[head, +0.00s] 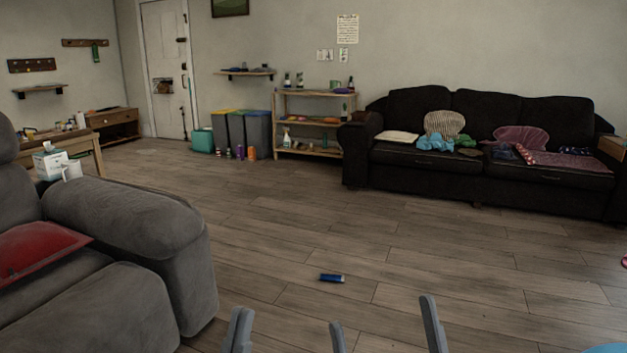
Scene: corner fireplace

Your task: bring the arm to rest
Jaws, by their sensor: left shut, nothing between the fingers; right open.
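My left gripper (238,330) shows at the bottom edge of the head view, left of centre. Its two fingers are together with nothing between them. My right gripper (385,332) is to the right of it at the bottom edge. Its two fingers are wide apart, with only bare floor seen between them. Both grippers are empty. The rest of both arms is below the picture and hidden.
A small blue object (332,278) lies on the wooden floor (400,240) beyond the grippers. A grey sofa (130,220) fills the left side. A black sofa (490,175), shelf (312,130) and bins (240,130) stand far back. The middle floor is mostly clear.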

